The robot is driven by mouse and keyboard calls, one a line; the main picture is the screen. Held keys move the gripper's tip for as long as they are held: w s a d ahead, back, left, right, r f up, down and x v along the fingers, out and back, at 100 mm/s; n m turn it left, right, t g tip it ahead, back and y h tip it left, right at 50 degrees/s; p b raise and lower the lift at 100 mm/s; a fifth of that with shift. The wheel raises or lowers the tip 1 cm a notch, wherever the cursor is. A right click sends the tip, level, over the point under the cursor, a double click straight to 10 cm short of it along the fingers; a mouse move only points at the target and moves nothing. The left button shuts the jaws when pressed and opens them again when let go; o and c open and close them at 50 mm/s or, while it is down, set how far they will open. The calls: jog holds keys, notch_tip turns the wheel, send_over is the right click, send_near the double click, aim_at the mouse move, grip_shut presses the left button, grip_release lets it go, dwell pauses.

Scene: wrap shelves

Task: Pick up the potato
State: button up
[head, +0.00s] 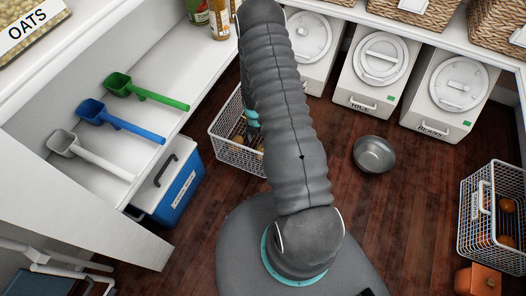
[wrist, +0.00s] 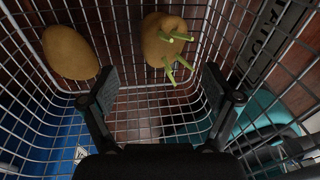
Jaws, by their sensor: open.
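In the wrist view, a plain brown potato (wrist: 70,52) lies at the upper left inside a white wire basket (wrist: 150,88). A second brown potato (wrist: 163,42) with several green sprouts lies at the top centre of the basket. My gripper (wrist: 160,82) is open and empty, its two fingers spread apart inside the basket's outline. The sprouted potato is ahead of the gap between the fingers, and the plain one is off to the left. In the head view, the basket (head: 224,150) stands on the floor, partly hidden behind my arm, with brown shapes inside.
A blue cooler (head: 178,187) stands just left of the basket. White bins (head: 372,70) line the back, with a metal bowl (head: 374,155) on the floor. Another wire basket (head: 476,228) is at the right. Scoops (head: 122,122) lie on the left shelf. The floor right of my arm is mostly clear.

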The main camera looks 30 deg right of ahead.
jog(key=shift+s+d+f, duration=0.15)
jog(key=shift+s+f, duration=0.05)
jog(key=shift+f, duration=0.9)
jog(key=shift+s+d+f, duration=0.2)
jog(key=shift+f, duration=0.95)
jog(key=shift+s+d+f, duration=0.15)
jog(key=shift+s+f, duration=0.05)
jog(key=shift+f, duration=0.9)
jog(key=c, duration=1.4)
